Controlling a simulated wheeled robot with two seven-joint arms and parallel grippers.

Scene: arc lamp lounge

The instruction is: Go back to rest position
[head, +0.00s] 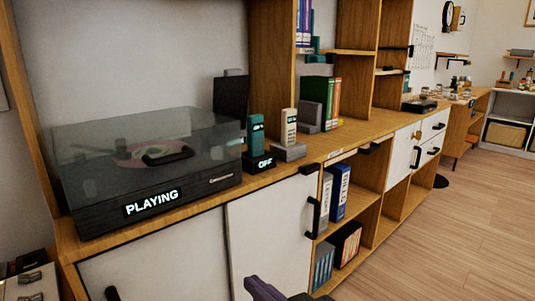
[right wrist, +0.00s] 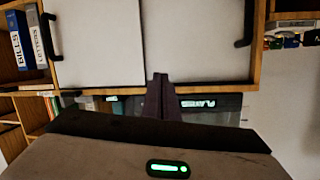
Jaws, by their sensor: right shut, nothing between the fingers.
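My right gripper (head: 262,287) shows only in part at the bottom edge of the head view, in front of the white cabinet door (head: 268,238). It also shows in the right wrist view (right wrist: 160,80), where its dark fingers are together with nothing between them. It looks clear of the cabinet, though the exact gap is hard to tell. My left gripper is not in view.
A record player (head: 150,165) with a closed lid and a "PLAYING" label stands on the long wooden sideboard. Phones, an "OFF" box (head: 260,162) and books (head: 322,100) stand beyond it.

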